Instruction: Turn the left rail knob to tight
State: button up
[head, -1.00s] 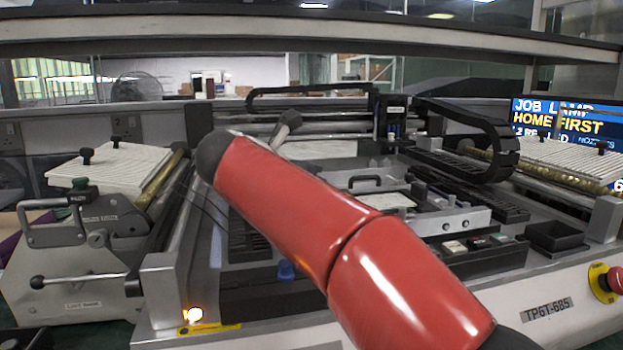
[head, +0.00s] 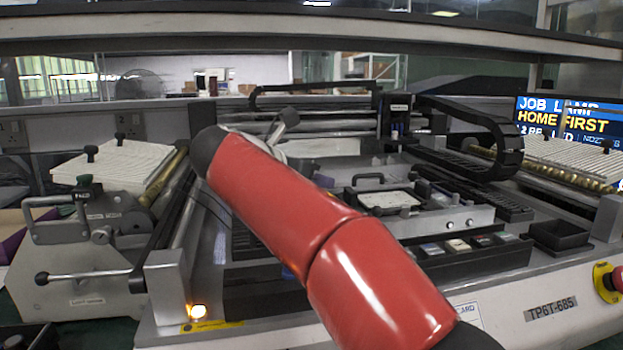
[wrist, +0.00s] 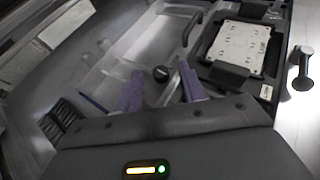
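In the wrist view my gripper (wrist: 160,84) is open, with its two purple fingers spread apart. The fingers do not appear closed on anything.
In the head view a lever unit (head: 85,240) stands at left, a black tray (head: 559,236) at right, and a screen (head: 570,118) behind.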

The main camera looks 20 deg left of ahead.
jog(key=shift+v, duration=3.9)
